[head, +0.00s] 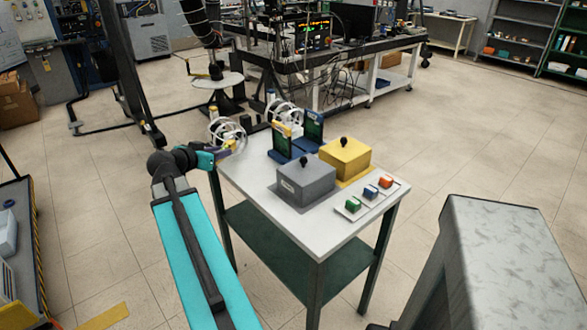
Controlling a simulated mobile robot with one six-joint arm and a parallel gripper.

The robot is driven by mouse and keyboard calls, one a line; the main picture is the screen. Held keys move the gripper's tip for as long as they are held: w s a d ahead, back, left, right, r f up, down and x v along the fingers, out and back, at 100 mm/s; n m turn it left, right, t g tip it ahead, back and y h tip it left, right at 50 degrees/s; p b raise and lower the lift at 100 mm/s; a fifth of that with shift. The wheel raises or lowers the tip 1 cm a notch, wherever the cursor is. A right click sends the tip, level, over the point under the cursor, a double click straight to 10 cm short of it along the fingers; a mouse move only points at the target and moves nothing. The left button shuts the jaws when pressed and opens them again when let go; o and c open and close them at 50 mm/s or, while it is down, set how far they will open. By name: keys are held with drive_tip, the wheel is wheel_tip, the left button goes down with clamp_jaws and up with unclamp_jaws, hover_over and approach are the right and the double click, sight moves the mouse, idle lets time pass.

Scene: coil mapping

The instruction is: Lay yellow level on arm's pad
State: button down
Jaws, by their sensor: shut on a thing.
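My gripper (224,147) is at the end of my teal-and-black arm, by the table's back left corner. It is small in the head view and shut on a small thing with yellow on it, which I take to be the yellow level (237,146). Its outline is mostly lost among the fingers and a white looped coil (228,131) close behind. I cannot make out which surface is the arm's pad. A dark hanging arm (200,28) ends over a round grey platform (217,81) farther back.
The white table (262,187) carries a grey box (304,184), a yellow box (347,158), blue stands (313,127) and small coloured blocks (371,192). Another white coil (284,110) is at its back edge. A grey block-like surface (505,265) fills the lower right.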

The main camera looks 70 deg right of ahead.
drive_tip(key=s+d+m+g+y, duration=0.1)
drive_tip(key=s+d+m+g, duration=0.1)
drive_tip(key=s, duration=0.6)
drive_tip(key=s+d+m+g+y+b, duration=0.1)
drive_tip(key=s+d+m+g, duration=0.2)
drive_tip(key=s, duration=0.6)
drive_tip(key=shift+d+r+g, duration=0.4)
drive_tip(key=shift+d, duration=0.1)
drive_tip(key=shift+f, duration=0.1)
drive_tip(key=shift+f+p, duration=0.3)
drive_tip(key=shift+f, duration=2.75)
drive_tip(key=shift+f, duration=0.1)
drive_tip(key=shift+f, duration=1.8)
drive_tip(key=shift+f, duration=0.15)
drive_tip(key=c, duration=1.8)
unclamp_jaws()
